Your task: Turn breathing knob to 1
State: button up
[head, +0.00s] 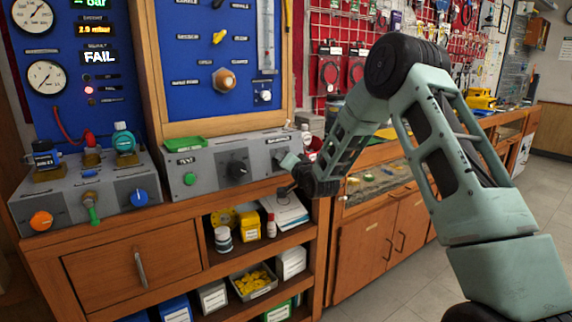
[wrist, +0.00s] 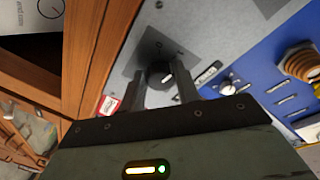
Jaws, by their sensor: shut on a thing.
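A black knob (wrist: 158,73) with a white pointer mark sits on a dark square plate on a grey panel in the wrist view. My gripper (wrist: 161,88) has one finger on each side of it and is shut on it. In the head view my gripper (head: 290,168) is at the right end of the grey control box (head: 212,181) and hides this knob. The numbers around the knob are too small to read, so I cannot tell which setting the pointer is at.
Another black knob (head: 238,171) and a green button (head: 190,179) are on the same box. A grey box (head: 62,205) with orange, green and blue knobs stands at left. Open shelves (head: 225,262) with boxes and bottles are below. The floor (head: 385,288) at right is clear.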

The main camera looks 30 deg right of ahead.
jog(key=shift+m, duration=0.5)
jog(key=o, duration=1)
jog(key=s, duration=0.5)
jog(key=s+a, duration=0.1)
jog(key=s, duration=0.5)
jog(key=s+a+r+b, duration=0.1)
jog(key=s, duration=0.5)
jog(key=shift+s+r, duration=0.1)
jog(key=shift+s, duration=0.05)
